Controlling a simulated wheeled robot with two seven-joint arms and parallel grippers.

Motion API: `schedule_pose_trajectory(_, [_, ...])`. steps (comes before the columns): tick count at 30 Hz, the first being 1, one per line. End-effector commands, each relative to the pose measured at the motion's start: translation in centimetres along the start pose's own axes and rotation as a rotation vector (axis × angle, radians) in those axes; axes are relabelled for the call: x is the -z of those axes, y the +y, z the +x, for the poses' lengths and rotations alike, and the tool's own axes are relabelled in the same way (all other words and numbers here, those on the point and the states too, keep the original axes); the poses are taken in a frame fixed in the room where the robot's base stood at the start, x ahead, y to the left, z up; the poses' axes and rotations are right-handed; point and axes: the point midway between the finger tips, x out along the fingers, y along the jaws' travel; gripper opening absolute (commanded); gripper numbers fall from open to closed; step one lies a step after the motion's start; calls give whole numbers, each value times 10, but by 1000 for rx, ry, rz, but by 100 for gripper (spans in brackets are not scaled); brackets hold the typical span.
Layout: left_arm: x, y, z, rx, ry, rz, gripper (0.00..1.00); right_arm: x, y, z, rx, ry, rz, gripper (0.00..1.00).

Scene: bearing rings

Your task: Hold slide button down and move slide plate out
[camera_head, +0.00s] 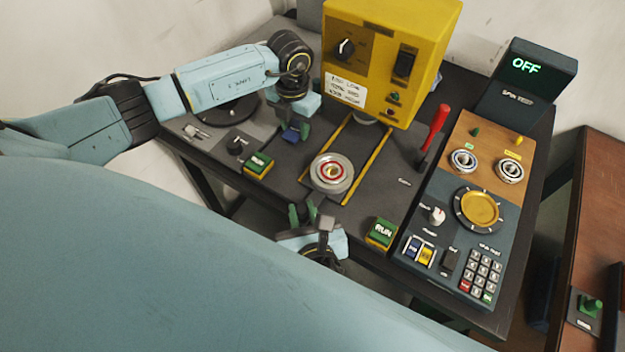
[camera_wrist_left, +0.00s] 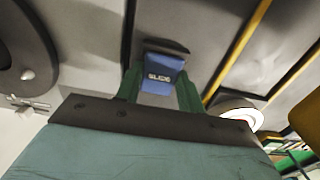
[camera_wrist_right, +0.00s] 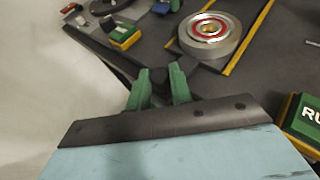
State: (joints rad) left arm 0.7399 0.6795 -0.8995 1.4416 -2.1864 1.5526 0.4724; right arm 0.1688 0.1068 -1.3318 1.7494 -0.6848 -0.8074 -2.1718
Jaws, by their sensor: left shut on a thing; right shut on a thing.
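The blue slide button (camera_wrist_left: 160,75), lettered SLIDE, sits between the two green fingers of my left gripper (camera_wrist_left: 158,90). In the head view the button (camera_head: 290,135) is partly covered by that gripper. I cannot tell how far it is pressed. The slide plate (camera_head: 345,178) lies between two yellow rails and carries a round metal holder with a red-ringed bearing (camera_head: 333,172). My right gripper (camera_head: 303,213) is at the plate's near end. In the right wrist view its green fingers (camera_wrist_right: 160,78) are shut on a small dark handle (camera_wrist_right: 178,76), mostly hidden.
A yellow press housing (camera_head: 385,60) stands behind the plate. A red lever (camera_head: 434,130) and a green RUN button (camera_head: 382,232) are to its right, another green button (camera_head: 258,163) to its left. The control panel (camera_head: 460,220) fills the right side. A display (camera_head: 527,66) reads OFF.

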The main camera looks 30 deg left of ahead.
Motion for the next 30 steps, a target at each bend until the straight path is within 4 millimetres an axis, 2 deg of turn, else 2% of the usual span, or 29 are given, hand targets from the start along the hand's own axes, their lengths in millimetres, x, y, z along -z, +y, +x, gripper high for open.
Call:
schedule_pose_trajectory(12, [1,-1,2,1,3,1,16,3,5,-4,-5,4,3,0])
schedule_pose_trajectory(13, [1,-1,2,1,3,1,16,3,5,-4,-5,4,3,23])
schedule_pose_trajectory(18, [1,-1,2,1,3,1,16,2,5,-3,-4,3,2,43])
schedule_pose_trajectory(26, [1,-1,2,1,4,1,16,2,3,-3,-1,1,1,43])
schedule_pose_trajectory(30, [1,-1,2,1,4,1,16,2,3,-13,-1,2,1,43])
